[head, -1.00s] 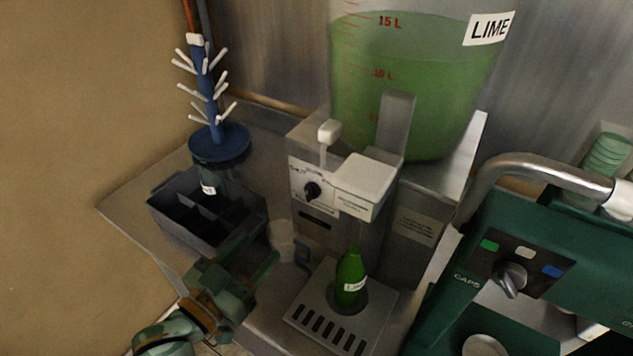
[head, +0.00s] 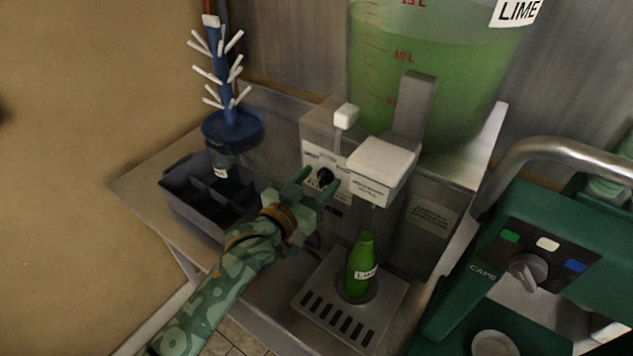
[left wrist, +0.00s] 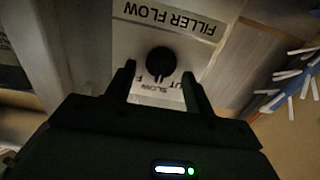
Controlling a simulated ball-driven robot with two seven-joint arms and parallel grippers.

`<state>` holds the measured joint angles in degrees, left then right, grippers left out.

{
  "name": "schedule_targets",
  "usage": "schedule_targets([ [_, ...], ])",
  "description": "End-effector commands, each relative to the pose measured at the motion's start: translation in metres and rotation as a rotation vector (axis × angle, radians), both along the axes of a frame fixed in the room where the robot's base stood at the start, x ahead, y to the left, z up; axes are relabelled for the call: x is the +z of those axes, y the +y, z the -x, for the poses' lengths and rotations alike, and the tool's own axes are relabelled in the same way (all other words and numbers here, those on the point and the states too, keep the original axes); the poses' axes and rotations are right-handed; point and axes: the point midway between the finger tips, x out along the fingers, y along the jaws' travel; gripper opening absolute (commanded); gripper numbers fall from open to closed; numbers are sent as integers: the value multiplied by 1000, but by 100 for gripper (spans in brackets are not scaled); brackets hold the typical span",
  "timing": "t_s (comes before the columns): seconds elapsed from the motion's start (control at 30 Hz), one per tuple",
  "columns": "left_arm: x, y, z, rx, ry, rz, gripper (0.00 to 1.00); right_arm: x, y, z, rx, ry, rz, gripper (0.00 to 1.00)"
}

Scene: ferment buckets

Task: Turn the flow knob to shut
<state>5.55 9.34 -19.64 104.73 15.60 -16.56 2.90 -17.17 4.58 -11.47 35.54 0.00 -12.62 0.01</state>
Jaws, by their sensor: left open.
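The black flow knob (head: 325,176) sits on the white front plate of the grey filler (head: 338,215). In the left wrist view the knob (left wrist: 161,62) is under an upside-down "FILLER FLOW" label (left wrist: 166,16), with "SLOW" and part of another word by it. My left gripper (head: 317,184) is open in front of the knob. In the left wrist view its two fingertips (left wrist: 157,80) lie to either side of the knob, with gaps showing; they do not appear to touch it. A green bottle (head: 361,264) stands upright on the drip tray under the filler's spout. My right gripper is not in view.
A clear bucket of green liquid labelled LIME (head: 425,80) stands behind the filler. A dark divided crate (head: 190,205) and a blue bottle tree (head: 232,128) stand at left. A green capping machine (head: 500,290) is at right.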

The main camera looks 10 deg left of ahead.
Motion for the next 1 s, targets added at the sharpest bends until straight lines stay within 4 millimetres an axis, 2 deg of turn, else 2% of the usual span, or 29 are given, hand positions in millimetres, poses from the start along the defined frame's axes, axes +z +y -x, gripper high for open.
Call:
schedule_targets([
  [0.2,0,0,0,0,0,0,53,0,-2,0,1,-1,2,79],
  [0.23,0,0,0,0,0,0,48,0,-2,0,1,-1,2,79],
  [0.37,0,0,0,0,0,0,12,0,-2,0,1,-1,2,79],
  [0.4,0,0,0,0,0,0,9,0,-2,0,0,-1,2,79],
  [0.67,1,0,0,0,6,16,9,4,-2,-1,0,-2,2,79],
  [1.0,5,2,-1,0,76,182,9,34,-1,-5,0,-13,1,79],
])
